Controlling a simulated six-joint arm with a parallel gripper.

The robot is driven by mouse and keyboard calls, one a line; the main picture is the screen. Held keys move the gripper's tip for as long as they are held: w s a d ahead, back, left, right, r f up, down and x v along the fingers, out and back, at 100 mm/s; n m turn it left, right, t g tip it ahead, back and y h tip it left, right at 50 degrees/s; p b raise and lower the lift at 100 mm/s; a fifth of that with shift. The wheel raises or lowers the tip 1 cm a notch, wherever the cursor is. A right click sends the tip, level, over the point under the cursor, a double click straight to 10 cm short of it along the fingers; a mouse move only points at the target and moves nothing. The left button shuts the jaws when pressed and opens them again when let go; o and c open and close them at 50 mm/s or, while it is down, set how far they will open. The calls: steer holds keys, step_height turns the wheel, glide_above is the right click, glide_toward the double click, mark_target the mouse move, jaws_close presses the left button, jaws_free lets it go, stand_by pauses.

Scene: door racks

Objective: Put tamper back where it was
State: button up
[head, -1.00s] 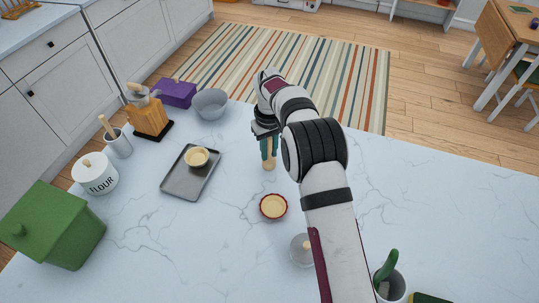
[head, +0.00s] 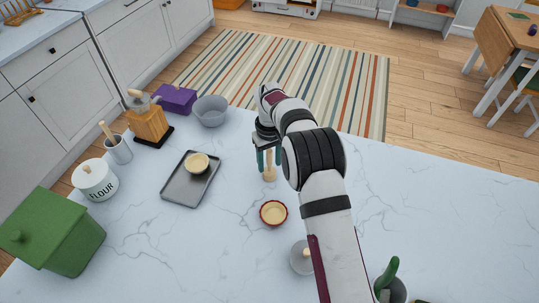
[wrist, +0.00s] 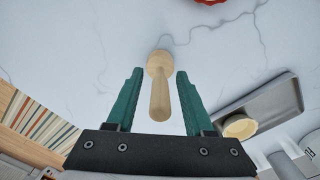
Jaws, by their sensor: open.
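The wooden tamper (head: 269,170) stands upright on the white marble counter, behind the red-rimmed tart dish. It also shows in the wrist view (wrist: 159,85), between the two green fingers. My gripper (head: 268,160) is open around the tamper's upper part. In the wrist view my gripper (wrist: 158,90) shows a gap between each finger and the tamper.
A red-rimmed tart dish (head: 273,213) and a grey dish (head: 302,257) are in front. A dark tray (head: 178,188) holding a tart shell (head: 196,163) lies to the left. A grey bowl (head: 210,111) is behind it. The counter right of my arm is mostly clear.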

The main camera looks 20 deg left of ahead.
step_height(320, 180, up, 12)
steer(key=shift+f, duration=0.2)
steer(key=shift+d+r, duration=0.15)
steer(key=s+d+r+m+y, duration=0.1)
steer(key=s+d+r+m, duration=0.35)
steer(key=s+d, duration=0.35)
steer(key=s+d+r+m, duration=0.4)
steer(key=s+d+r, duration=0.25)
steer(key=d, duration=0.35)
steer(key=s+d+f+m, duration=0.2)
steer(key=s+f+m, duration=0.1)
steer(key=s, duration=0.6)
steer(key=s+d+f+m, duration=0.2)
steer(key=s+d+m, duration=0.1)
steer(key=s, duration=0.6)
steer(key=shift+s+d+f+y, duration=0.3)
steer(key=shift+s+f+y, duration=0.05)
steer(key=shift+f+y, duration=0.05)
